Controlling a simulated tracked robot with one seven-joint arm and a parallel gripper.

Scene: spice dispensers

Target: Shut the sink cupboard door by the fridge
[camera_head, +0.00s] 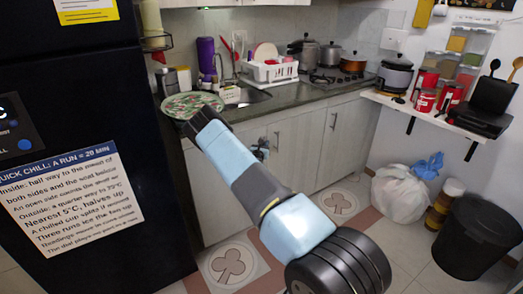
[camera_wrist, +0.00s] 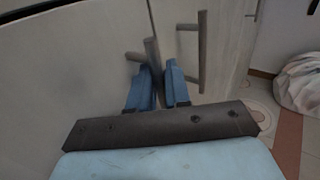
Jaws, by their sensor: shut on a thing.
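The sink cupboard door by the fridge (camera_head: 210,190) is pale grey and stands under the counter; my arm covers much of it in the head view. In the wrist view the left door (camera_wrist: 80,60) fills the left side, with a seam between it and the door to its right. My gripper (camera_wrist: 158,88) has blue fingers shut on a grey bar handle (camera_wrist: 151,55). A second bar handle (camera_wrist: 203,50) stands just to the right, outside the fingers. In the head view my gripper (camera_head: 262,149) is partly hidden at the cupboard front. I cannot tell whether the door is fully flush.
The black fridge (camera_head: 90,130) stands close on the left. The sink (camera_head: 243,96) and a dish rack (camera_head: 270,72) are above on the counter. A white bag (camera_head: 400,193) and a black bin (camera_head: 475,235) stand on the floor at right. Tiled floor lies before the cupboards.

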